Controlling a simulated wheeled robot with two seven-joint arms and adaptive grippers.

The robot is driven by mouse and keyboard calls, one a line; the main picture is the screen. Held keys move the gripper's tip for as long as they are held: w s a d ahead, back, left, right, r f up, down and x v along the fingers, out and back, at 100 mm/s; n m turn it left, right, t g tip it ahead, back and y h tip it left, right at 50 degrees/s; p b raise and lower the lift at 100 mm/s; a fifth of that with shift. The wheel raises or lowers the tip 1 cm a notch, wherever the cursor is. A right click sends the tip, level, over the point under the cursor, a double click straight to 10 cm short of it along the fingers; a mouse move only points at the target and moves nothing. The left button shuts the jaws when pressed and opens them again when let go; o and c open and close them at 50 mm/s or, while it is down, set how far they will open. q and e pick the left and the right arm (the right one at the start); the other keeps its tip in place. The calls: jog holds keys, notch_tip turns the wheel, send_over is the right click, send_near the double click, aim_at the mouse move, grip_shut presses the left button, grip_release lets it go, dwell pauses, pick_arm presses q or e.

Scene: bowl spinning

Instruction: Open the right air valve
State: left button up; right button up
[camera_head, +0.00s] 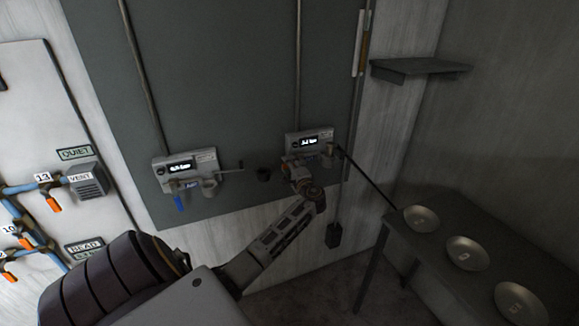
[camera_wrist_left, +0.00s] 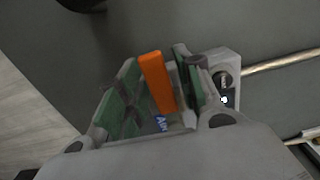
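The right air valve sits under the right wall unit (camera_head: 309,142), which has a lit display. In the left wrist view its orange handle (camera_wrist_left: 157,82) stands up between the two green-padded fingers of my left gripper (camera_wrist_left: 156,62). The fingers are spread on either side of the handle, nearer on the right side; firm contact on both sides does not show. A blue "AIR" label (camera_wrist_left: 161,124) shows at the handle's base. In the head view my left gripper (camera_head: 298,172) is at the right unit and largely covers the valve. My right gripper is not in view.
Pipes with orange handles and a VENT box (camera_head: 88,181) are at the far left. A table (camera_head: 399,238) with metal bowls (camera_head: 421,219) stands at the right, below a wall shelf (camera_head: 420,67).

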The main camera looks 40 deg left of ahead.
pick_arm(q)
jog(key=v, duration=1.2)
dwell(0.5)
jog(key=shift+w, duration=0.1)
dwell(0.4)
